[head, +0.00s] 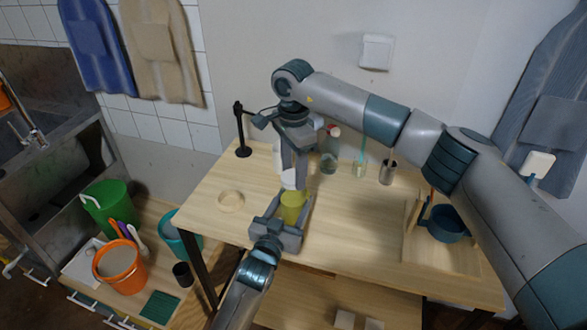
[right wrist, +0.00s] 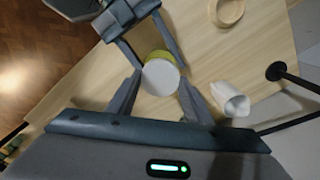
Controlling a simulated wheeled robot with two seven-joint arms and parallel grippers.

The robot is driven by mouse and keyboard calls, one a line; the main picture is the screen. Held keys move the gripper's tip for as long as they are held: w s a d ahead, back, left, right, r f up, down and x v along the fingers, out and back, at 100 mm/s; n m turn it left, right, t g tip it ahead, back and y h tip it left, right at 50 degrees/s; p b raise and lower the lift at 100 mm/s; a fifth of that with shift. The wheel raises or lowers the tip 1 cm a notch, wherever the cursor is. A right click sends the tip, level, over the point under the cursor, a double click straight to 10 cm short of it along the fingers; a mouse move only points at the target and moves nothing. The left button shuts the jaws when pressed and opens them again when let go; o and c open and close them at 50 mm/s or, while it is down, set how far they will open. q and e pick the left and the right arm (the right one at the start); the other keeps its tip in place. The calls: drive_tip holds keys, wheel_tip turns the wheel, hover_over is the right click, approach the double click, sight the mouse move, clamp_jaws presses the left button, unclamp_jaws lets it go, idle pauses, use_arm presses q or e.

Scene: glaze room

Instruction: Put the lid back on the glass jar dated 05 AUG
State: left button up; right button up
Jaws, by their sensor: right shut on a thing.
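A yellow-filled jar (head: 292,206) stands on the table; no date on it can be read. My left gripper (head: 283,220) has its fingers on both sides of the jar and looks shut on it. My right gripper (head: 288,174) points down over the jar, shut on a white round lid (head: 288,181). In the right wrist view the lid (right wrist: 161,78) lies between the right fingertips (right wrist: 160,88) and covers most of the jar (right wrist: 157,55). Whether the lid touches the rim cannot be told.
A wooden ring (head: 230,201) lies left of the jar. A black stand (head: 242,145), a glass bottle with a reddish top (head: 329,155) and a metal cup (head: 387,172) stand behind. A blue pot (head: 446,223) is on the right.

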drive_tip(key=shift+f, duration=0.55)
idle(0.6)
